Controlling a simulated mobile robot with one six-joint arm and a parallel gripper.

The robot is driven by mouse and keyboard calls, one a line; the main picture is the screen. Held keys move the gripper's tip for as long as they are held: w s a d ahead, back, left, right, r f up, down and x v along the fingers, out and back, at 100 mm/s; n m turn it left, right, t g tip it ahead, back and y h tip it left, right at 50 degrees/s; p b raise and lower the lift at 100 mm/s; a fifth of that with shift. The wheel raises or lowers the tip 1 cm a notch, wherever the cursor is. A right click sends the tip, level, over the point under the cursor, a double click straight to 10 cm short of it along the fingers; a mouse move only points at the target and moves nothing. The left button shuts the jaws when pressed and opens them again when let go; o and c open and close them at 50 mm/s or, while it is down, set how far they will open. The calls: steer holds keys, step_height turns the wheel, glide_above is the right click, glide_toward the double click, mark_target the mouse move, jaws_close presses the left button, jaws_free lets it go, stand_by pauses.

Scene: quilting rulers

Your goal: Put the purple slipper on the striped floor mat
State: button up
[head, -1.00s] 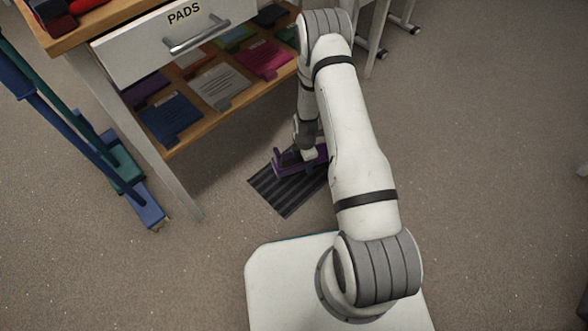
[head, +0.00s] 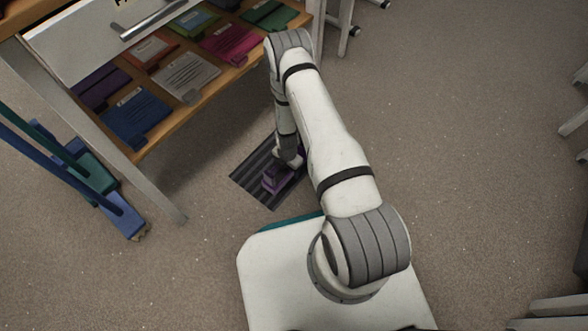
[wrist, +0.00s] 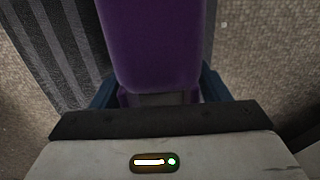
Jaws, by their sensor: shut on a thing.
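The purple slipper (head: 275,181) is in my gripper (head: 291,162), which is shut on it. In the head view the slipper overlaps the lower right part of the dark striped floor mat (head: 249,177). In the wrist view the slipper (wrist: 155,45) runs up from between the blue fingers of my gripper (wrist: 156,92). Mat stripes (wrist: 48,45) show left of the slipper there, and carpet shows to the right. I cannot tell whether the slipper touches the mat or hangs just above it. My arm hides part of the mat's right side.
A table with a drawer (head: 85,45) and a low wooden shelf (head: 215,88) of coloured pads stands at the upper left. Blue and green long-handled tools (head: 115,210) stand by its leg. Carpet (head: 470,150) to the right is clear.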

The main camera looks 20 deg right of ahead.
steer(key=shift+f, duration=0.55)
steer(key=shift+f, duration=0.2)
steer(key=o, duration=1.1)
steer(key=shift+r, duration=0.1)
steer(key=shift+o, duration=0.2)
